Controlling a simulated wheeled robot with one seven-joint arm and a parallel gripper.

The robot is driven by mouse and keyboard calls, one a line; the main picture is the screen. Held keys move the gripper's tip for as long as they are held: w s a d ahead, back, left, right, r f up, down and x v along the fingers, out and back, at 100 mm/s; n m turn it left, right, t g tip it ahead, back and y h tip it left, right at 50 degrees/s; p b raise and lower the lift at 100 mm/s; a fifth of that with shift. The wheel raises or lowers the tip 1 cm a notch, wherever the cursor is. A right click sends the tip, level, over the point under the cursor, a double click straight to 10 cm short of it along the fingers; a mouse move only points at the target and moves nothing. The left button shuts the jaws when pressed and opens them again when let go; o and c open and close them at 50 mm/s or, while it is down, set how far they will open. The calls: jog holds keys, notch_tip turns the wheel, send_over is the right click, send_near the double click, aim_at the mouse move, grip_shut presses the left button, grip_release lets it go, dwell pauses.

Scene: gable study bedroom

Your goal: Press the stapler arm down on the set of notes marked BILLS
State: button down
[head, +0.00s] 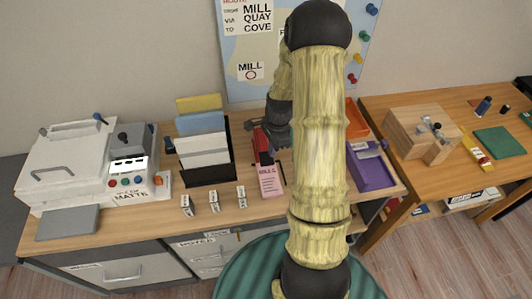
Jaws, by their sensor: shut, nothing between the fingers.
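A red and dark stapler (261,146) stands on the desk (225,201), left of my arm. A pink set of notes (269,181) lies at its front end, with dark lettering at the top that looks like BILLS but is too small to read surely. My gripper (275,146) is dark, shut and empty. It points down at the stapler's right side, overlapping it in the picture; I cannot tell whether they touch. My arm hides the desk just right of the notes.
A black file rack (206,171) with folders stands left of the stapler. A white machine (75,161) fills the desk's left end. Small label cards (213,202) stand in front.

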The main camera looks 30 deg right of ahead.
jog(key=shift+d+r, duration=0.15)
jog(key=shift+d, duration=0.75)
notch_tip(320, 180, up, 17)
jog(key=d, duration=0.1)
jog(key=shift+d+r, duration=0.2)
jog(key=shift+d, duration=0.15)
jog(key=shift+s, duration=0.1)
dwell(0.3)
jog(key=s+a+n+t+p, duration=0.1)
jog(key=s+a+n, duration=0.5)
jog(key=a+n, duration=0.2)
jog(key=s+a+r+n+t+h+p, duration=0.1)
jog(key=s+a+n+p, duration=0.1)
jog(key=s+a+n, duration=0.4)
jog(key=a+n, duration=0.3)
jog(key=n, duration=0.1)
jog(key=shift+s+a+r+t+p, duration=0.15)
jog(key=shift+a+r+t+p, duration=0.05)
jog(key=shift+a+t+p, duration=0.1)
